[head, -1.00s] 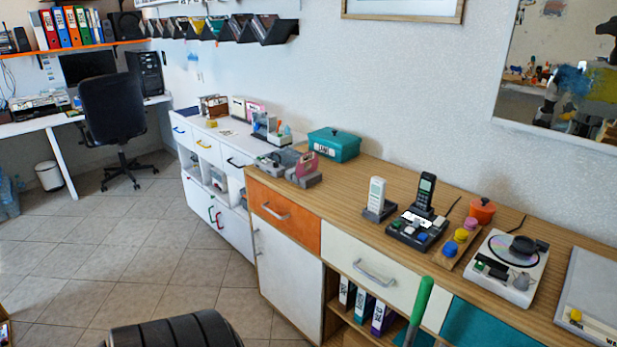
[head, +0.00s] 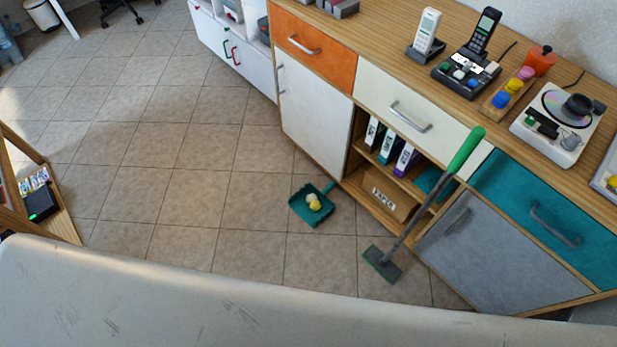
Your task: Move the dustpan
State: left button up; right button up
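A teal dustpan (head: 309,211) lies on the tiled floor in front of the wooden cabinet. Its handle points up and right toward the open shelf. A yellow and whitish piece (head: 315,202) sits in the pan. A broom or brush with a green grip (head: 466,150) leans against the cabinet to the right of the dustpan, with its dark head (head: 382,264) on the floor. Neither of my grippers shows in the head view.
The cabinet's open shelf (head: 380,214) holds binders and a cardboard box. A wooden shelf unit (head: 62,222) stands at the left edge. A large pale curved surface (head: 200,300) fills the bottom. The tiled floor left of the dustpan is clear.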

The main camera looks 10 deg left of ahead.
aim_at(298, 203)
jog(key=u, duration=0.2)
jog(key=z, duration=0.35)
jog(key=i+j+z, duration=0.15)
jog(key=j+z, duration=0.15)
jog(key=i+j+z, duration=0.1)
jog(key=j+z, duration=0.5)
jog(key=j, duration=0.2)
jog(key=i, duration=0.05)
